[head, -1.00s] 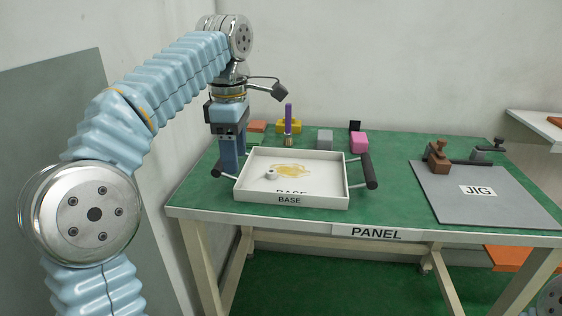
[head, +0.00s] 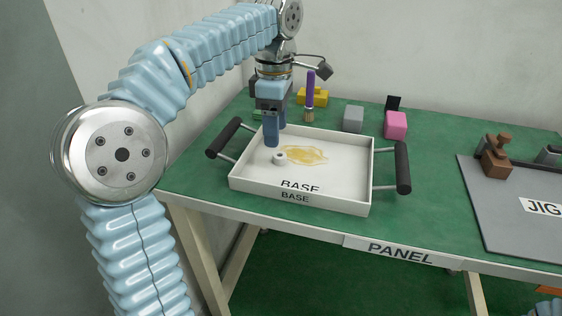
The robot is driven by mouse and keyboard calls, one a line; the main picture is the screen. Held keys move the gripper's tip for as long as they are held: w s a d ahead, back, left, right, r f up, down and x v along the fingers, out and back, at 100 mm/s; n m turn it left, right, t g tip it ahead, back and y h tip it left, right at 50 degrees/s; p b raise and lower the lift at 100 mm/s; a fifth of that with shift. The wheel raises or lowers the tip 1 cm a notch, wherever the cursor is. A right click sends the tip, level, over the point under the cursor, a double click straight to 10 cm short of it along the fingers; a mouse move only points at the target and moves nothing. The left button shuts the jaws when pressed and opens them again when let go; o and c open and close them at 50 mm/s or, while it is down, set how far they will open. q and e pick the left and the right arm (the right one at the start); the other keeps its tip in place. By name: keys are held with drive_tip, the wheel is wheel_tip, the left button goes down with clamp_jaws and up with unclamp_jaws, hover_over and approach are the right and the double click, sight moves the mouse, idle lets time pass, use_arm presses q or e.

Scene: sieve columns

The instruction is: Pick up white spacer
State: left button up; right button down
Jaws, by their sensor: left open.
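The white spacer (head: 280,159) is a small ring with a dark hole, lying in the white tray marked BASE (head: 300,197). It sits at the left edge of a yellow smear (head: 306,155) on the tray floor. My left gripper (head: 276,136) is open and points down over the back left of the tray. Its blue fingers are just behind and above the spacer and hold nothing. Whether a finger touches the tray floor cannot be told. My right gripper is not in view.
The tray has black handles (head: 403,167) at both sides. Behind it stand a purple-handled brush (head: 310,90), a yellow block (head: 322,97), a grey block (head: 353,118) and a pink block (head: 396,125). A grey JIG plate (head: 510,200) with a brown clamp (head: 496,157) lies at right.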

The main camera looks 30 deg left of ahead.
sight(280, 155)
use_arm(q)
drive_tip(key=f, duration=0.4)
drive_tip(key=f+b, duration=0.1)
drive_tip(key=f, duration=0.1)
drive_tip(key=shift+w+d+f, duration=0.2)
drive_tip(key=shift+w+d, duration=0.05)
drive_tip(key=shift+w, duration=0.05)
drive_tip(key=c, duration=1.1)
